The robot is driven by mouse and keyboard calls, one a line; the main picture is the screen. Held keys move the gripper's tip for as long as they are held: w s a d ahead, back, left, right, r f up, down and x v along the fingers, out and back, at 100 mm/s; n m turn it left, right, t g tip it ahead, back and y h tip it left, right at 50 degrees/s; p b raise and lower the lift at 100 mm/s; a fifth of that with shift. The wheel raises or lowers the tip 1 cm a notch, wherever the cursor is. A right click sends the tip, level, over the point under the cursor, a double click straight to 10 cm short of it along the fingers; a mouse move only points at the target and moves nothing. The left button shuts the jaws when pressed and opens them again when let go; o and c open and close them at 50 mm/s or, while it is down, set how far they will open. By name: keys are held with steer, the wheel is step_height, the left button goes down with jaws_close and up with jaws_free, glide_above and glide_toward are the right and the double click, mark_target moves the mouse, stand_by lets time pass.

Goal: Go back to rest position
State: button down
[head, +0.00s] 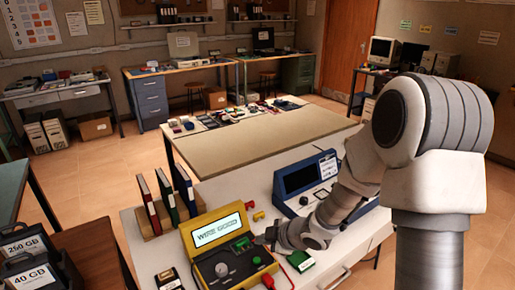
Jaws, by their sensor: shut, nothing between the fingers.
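My arm enters from the right and reaches down over the near white table. My gripper (262,240) is at the right edge of the yellow tester case (200,229), close to a small green board (241,244) on it. The gripper is shut and small in this view, and I see nothing held in it. I cannot tell whether it touches the case. The case's screen reads "WIRE GOOD".
A blue instrument (305,179) stands behind my wrist, and a green block (300,261) lies in front of it. Red, green and blue binders (165,190) stand at left. Small red and yellow parts lie around the case. A long beige table (250,140) is beyond, mostly bare.

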steer(key=s+d+r+m+t+h, duration=0.1)
steer(key=s+d+r+m+h, duration=0.3)
steer(key=d+r, duration=0.35)
steer(key=s+d+r+m+t+h, duration=0.1)
steer(key=s+d+r+m+h, duration=0.15)
steer(key=d+r+m, duration=0.5)
steer(key=s+a+r+m+g, duration=0.1)
steer(key=s+r+m, duration=0.2)
steer(key=s, duration=0.6)
steer(key=s+a+r+m+g, duration=0.1)
steer(key=s+r+m, duration=0.2)
steer(key=s, duration=0.6)
steer(key=shift+r+g, duration=0.4)
steer(key=shift+r, duration=0.5)
steer(key=shift+a, duration=0.25)
